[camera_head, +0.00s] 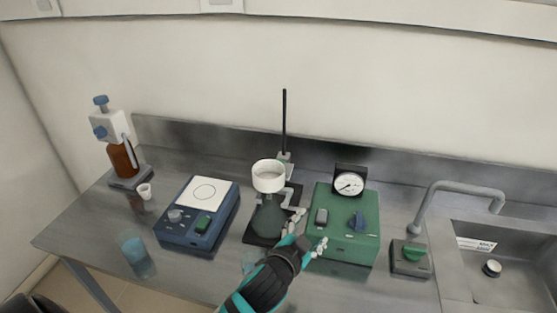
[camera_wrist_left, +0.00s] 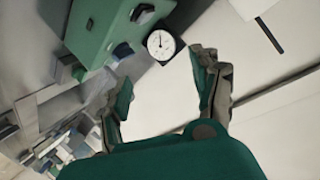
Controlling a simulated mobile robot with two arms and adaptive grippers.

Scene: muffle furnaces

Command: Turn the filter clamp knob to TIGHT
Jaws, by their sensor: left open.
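A white filter funnel (camera_head: 268,173) sits on a dark flask (camera_head: 268,220) in front of a stand with a black rod (camera_head: 284,125). A pale clamp part (camera_head: 286,158) is on the rod behind the funnel; I cannot make out a separate clamp knob or its setting. My left gripper (camera_head: 304,241) is open and empty, in front of the flask and by the left front corner of the green box (camera_head: 345,243). In the left wrist view its fingers (camera_wrist_left: 164,92) are spread with nothing between them. The right gripper is not in view.
The green box carries a round gauge (camera_head: 349,184), a grey switch (camera_head: 321,217) and a blue knob (camera_head: 357,220). A blue device (camera_head: 180,236) with a white top stands left. A blue cup (camera_head: 133,249), bottle dispenser (camera_head: 122,158) and sink (camera_head: 515,265) are farther out.

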